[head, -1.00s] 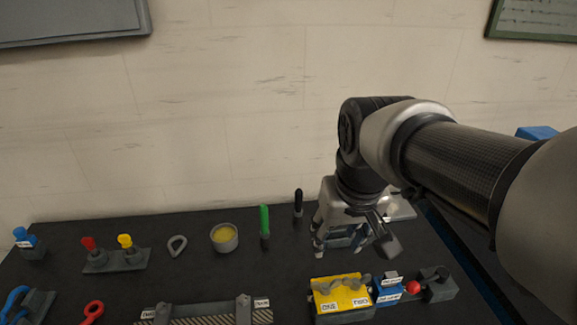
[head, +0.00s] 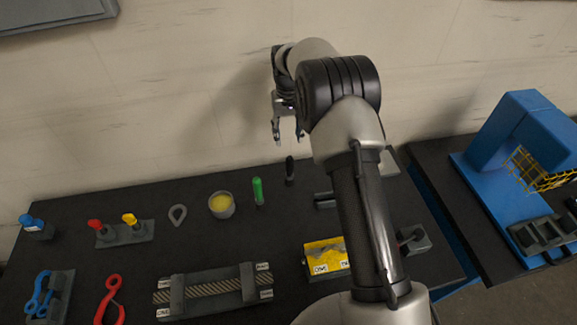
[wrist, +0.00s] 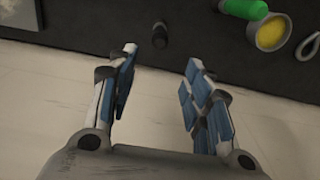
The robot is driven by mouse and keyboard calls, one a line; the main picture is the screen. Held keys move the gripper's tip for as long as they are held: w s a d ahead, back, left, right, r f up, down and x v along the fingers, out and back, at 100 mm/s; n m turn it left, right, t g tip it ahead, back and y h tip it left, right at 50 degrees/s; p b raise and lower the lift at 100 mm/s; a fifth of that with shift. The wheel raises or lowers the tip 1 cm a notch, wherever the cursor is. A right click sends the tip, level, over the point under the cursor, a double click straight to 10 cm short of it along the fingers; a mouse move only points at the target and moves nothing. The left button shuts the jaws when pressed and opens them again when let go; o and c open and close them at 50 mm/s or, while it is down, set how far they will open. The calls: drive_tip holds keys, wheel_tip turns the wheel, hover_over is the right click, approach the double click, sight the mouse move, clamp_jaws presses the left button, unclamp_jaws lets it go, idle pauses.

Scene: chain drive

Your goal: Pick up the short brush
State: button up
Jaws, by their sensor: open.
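Two slim upright pieces stand near the back edge of the bench. One is a green-handled brush (head: 258,191); the other is a thin black one (head: 290,170), which looks like the shorter brush, though its tip is hard to make out. In the wrist view the black one (wrist: 160,37) is at the top, just beyond the left finger, and the green one (wrist: 245,8) is at the top right. My gripper (head: 288,139) is open and empty, pointing down above and behind the black one, near the wall. Its fingers (wrist: 160,84) also show apart in the wrist view.
A cup of yellow paste (head: 221,205) and a grey ring (head: 177,214) lie left of the green brush. A chain fixture (head: 213,290) and a yellow block (head: 326,258) are at the front. A blue machine (head: 510,140) stands right.

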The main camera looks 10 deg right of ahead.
sight(289, 156)
wheel_tip(289, 156, down, 11)
drive_tip(key=shift+s+r+b, duration=0.1)
drive_tip(key=shift+s+b, duration=0.05)
drive_tip(key=shift+b, duration=0.15)
drive_tip(key=shift+s+d+f, duration=0.1)
drive_tip(key=shift+s+f, duration=0.1)
drive_tip(key=shift+f, duration=1.2)
drive_tip(key=shift+s+d+f, duration=0.1)
drive_tip(key=shift+s+f, duration=0.05)
drive_tip(key=shift+f, duration=1.2)
clamp_jaws()
